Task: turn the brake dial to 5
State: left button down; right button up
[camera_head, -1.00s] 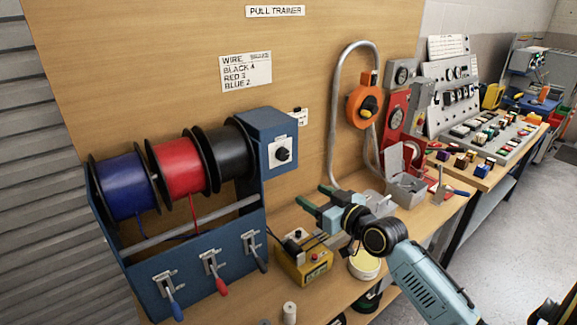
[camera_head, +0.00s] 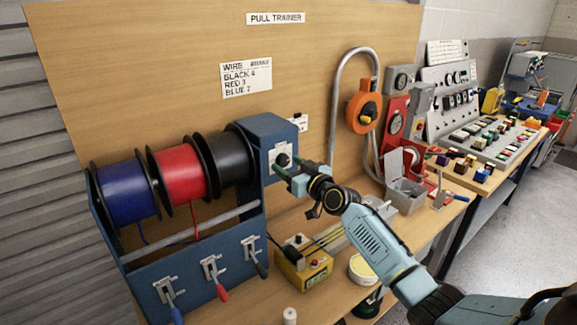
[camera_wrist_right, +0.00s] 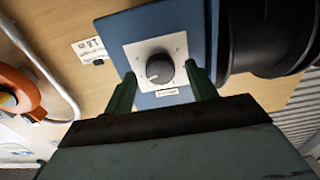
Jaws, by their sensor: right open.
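The brake dial (camera_head: 283,160) is a round black knob on a white plate, on the side of the blue box (camera_head: 267,132) at the spool rack's right end. In the right wrist view the dial (camera_wrist_right: 159,68) shows a pale pointer mark; the plate's numbers are too small to read. My right gripper (camera_head: 283,174) is open, right at the dial in the head view. In the wrist view the green fingers of the right gripper (camera_wrist_right: 163,90) stand on either side of the dial, apart from it; I cannot tell how far they are from the plate. My left gripper is not in view.
The rack holds blue (camera_head: 127,190), red (camera_head: 180,172) and black (camera_head: 231,156) spools, with several levers below. A yellow box (camera_head: 303,264) stands on the bench under my arm. An orange device (camera_head: 363,112) and bent grey pipe stand to the right.

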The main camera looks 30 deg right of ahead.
jog(key=shift+w, duration=0.45)
jog(key=c, duration=1)
jog(key=shift+m, duration=0.4)
jog(key=m, duration=0.3)
jog(key=shift+a+m, duration=0.1)
jog(key=shift+m, duration=0.3)
jog(key=m, duration=0.5)
jog(key=shift+m, duration=0.3)
